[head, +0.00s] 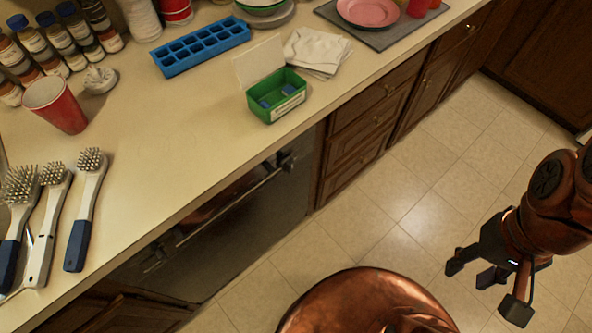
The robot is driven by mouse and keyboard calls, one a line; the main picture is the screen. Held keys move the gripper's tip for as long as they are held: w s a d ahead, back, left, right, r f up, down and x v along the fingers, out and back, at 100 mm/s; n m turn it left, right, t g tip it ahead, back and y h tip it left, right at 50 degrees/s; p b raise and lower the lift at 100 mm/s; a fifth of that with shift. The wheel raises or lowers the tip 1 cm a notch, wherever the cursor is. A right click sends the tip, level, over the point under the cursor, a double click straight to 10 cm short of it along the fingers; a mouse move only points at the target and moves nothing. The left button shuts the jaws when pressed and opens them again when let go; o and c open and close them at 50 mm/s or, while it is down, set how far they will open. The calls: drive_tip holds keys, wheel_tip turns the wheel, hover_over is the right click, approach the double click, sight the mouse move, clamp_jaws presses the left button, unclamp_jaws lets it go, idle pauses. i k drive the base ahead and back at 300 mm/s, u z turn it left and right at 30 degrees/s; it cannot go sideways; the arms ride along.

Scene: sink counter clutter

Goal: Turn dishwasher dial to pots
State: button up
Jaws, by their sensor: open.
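The dishwasher (262,215) is built in under the counter, with a dark glossy front seen steeply from above. A long bar handle (228,208) runs along its upper front. A small dark knob-like part (286,161) shows near the handle's far end; I cannot tell whether it is the dial. No dial markings or pots setting can be read, and the counter edge hides the top of the front. My gripper (487,287) is open and empty above the floor at the lower right, well apart from the dishwasher.
The counter (185,120) holds several brushes, a red cup (55,104), spice jars, a blue ice tray (201,46), a green box (276,95) and folded cloths (316,51). Wooden drawers (352,140) adjoin the dishwasher. The tiled floor (405,215) between gripper and cabinets is clear.

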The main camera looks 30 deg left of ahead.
sight(287, 164)
drive_tip(key=k, duration=0.95)
drive_tip(key=u, duration=2.25)
